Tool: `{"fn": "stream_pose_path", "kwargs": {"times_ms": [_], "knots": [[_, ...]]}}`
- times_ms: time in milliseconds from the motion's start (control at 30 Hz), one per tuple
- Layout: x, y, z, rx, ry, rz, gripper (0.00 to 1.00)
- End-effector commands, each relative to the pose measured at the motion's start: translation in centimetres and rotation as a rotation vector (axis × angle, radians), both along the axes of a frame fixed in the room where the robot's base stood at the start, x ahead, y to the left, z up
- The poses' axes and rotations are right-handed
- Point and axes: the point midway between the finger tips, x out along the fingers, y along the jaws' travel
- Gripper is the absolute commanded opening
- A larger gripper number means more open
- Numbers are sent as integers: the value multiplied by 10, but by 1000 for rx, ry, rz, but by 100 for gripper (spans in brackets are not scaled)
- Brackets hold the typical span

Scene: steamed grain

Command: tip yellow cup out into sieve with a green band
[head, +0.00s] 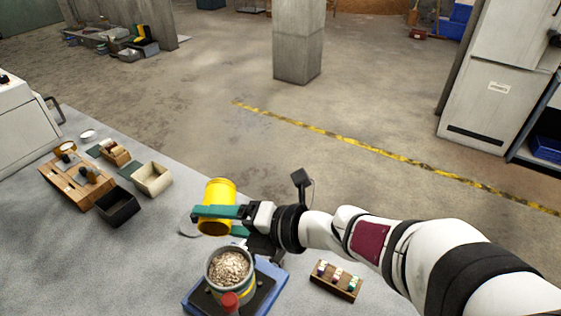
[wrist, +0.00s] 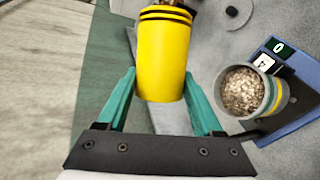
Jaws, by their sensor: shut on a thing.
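The yellow cup (head: 219,190) is held in my gripper (head: 202,219), above the table and just behind the sieve. In the wrist view, the cup (wrist: 163,60) sits between the two green fingers of my gripper (wrist: 160,78), with dark bands at its far end. In the head view it looks tipped, with a dark brown end low toward the camera. A grey round container with a green and yellow band, seemingly the sieve (head: 247,286), holds pale grain (head: 230,265). It also shows at the right of the wrist view (wrist: 276,98). No falling grain is clear between them.
The sieve stands on a blue scale (head: 270,283) with a dark top. A red-topped object (head: 229,301) is in front. A wooden rack of small vials (head: 336,280) is at right. A black bin (head: 118,207), a cream bin (head: 153,178) and a wooden tray (head: 75,190) stand left.

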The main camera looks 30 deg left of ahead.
Motion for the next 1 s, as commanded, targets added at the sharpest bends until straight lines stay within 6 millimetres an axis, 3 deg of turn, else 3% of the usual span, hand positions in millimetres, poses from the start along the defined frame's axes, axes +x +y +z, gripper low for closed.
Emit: {"fn": "stream_pose_path", "kwargs": {"times_ms": [133,367,600,767,1000], "knots": [[1,1,4,-121,198,0,0],[1,1,7,-223,370,0,0],[1,0,12,-466,769,3,0],[0,0,14,-530,883,0,0],[1,1,21,-783,1305,1,0]]}}
